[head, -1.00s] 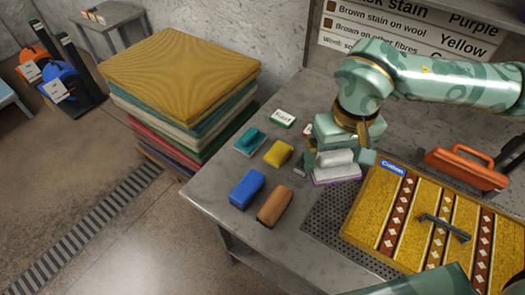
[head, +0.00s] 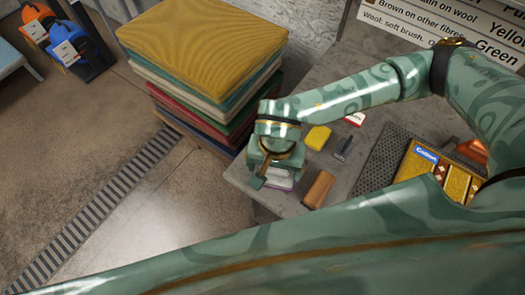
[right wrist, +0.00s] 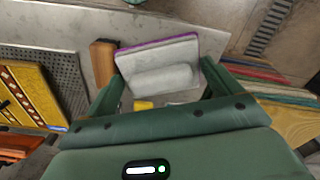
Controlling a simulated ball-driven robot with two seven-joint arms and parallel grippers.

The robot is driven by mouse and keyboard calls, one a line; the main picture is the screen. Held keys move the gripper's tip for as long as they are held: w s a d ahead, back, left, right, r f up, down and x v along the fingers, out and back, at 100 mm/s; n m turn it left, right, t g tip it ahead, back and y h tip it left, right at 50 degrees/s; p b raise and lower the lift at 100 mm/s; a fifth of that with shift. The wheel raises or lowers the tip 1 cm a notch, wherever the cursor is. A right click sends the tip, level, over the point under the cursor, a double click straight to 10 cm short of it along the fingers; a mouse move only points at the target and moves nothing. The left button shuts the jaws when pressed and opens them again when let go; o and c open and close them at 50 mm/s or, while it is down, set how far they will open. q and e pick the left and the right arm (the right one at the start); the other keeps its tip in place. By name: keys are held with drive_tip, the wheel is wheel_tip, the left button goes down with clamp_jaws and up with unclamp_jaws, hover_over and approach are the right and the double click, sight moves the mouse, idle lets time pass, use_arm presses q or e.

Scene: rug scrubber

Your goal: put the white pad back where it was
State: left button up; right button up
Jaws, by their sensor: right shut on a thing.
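The white pad has a purple edge and a raised light grip; it shows in the right wrist view (right wrist: 158,60). My right gripper (right wrist: 160,80) is shut on it, with one finger on each side. In the head view, my right gripper (head: 265,180) is over the left end of the grey table, and only a strip of the pad (head: 282,181) shows beside it. A brown block (head: 318,189) lies to its right and a yellow block (head: 318,137) lies behind. I cannot tell whether the pad touches the table. My left gripper is not in view.
The grey table (head: 370,112) holds a dark small tool (head: 343,149), a red-and-white card (head: 355,118), a perforated mat (head: 385,155) and a patterned yellow rug (head: 455,182). A stack of folded rugs (head: 205,45) stands left, close to my right gripper. My arm hides the table's front.

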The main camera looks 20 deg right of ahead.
drive_tip(key=w+f, duration=0.2)
drive_tip(key=w, duration=0.1)
drive_tip(key=w+f, duration=0.3)
drive_tip(key=w+f+b, duration=0.1)
drive_tip(key=w+f, duration=0.2)
drive_tip(key=w, duration=0.1)
drive_tip(key=shift+d, duration=0.1)
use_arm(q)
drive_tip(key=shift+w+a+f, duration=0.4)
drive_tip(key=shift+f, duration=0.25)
use_arm(e)
drive_tip(key=shift+w+f, duration=0.15)
drive_tip(key=shift+f, duration=0.75)
drive_tip(key=shift+w+f, duration=0.1)
drive_tip(key=shift+f, duration=0.75)
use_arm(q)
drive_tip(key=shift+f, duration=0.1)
use_arm(e)
drive_tip(key=o, duration=0.6)
drive_tip(key=shift+f+b, duration=0.15)
drive_tip(key=shift+b, duration=0.15)
drive_tip(key=shift+o, duration=0.3)
drive_tip(key=shift+r, duration=0.35)
use_arm(q)
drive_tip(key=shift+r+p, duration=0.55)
drive_tip(key=shift+p, duration=0.05)
use_arm(e)
wheel_tip(320, 180, up, 12)
drive_tip(key=shift+f, duration=0.15)
